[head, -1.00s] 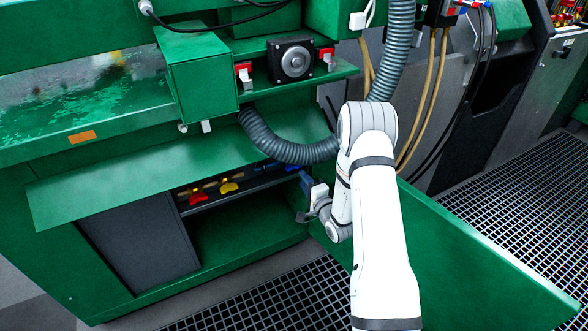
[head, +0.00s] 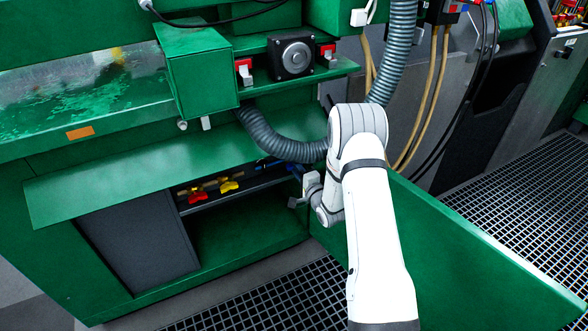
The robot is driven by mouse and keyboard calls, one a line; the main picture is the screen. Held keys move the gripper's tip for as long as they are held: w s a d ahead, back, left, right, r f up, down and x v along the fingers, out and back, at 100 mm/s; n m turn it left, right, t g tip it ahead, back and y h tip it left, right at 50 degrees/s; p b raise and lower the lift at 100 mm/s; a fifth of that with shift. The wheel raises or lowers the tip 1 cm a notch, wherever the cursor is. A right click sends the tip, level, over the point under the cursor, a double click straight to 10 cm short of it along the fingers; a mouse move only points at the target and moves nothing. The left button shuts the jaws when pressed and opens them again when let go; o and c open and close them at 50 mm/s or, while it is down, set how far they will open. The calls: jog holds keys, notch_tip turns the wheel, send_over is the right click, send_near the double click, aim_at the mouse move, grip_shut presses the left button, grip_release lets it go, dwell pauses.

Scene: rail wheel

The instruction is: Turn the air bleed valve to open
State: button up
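Several small valve handles sit in a recess of the green machine in the head view. A red handle (head: 197,196) and a yellow handle (head: 228,186) show clearly, and a blue one (head: 268,163) lies partly under the grey hose. I cannot tell which is the air bleed valve. My gripper (head: 297,203) is at the right side of the recess opening, to the right of the red and yellow handles and apart from them. It is small and partly hidden by my wrist, so its opening cannot be made out.
A grey corrugated hose (head: 272,139) hangs above the recess, close to my arm. A green sloping panel (head: 130,178) overhangs the handles. A large green panel (head: 450,255) stands to the right of the recess. Dark floor grating (head: 275,300) lies below.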

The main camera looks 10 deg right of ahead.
grip_shut()
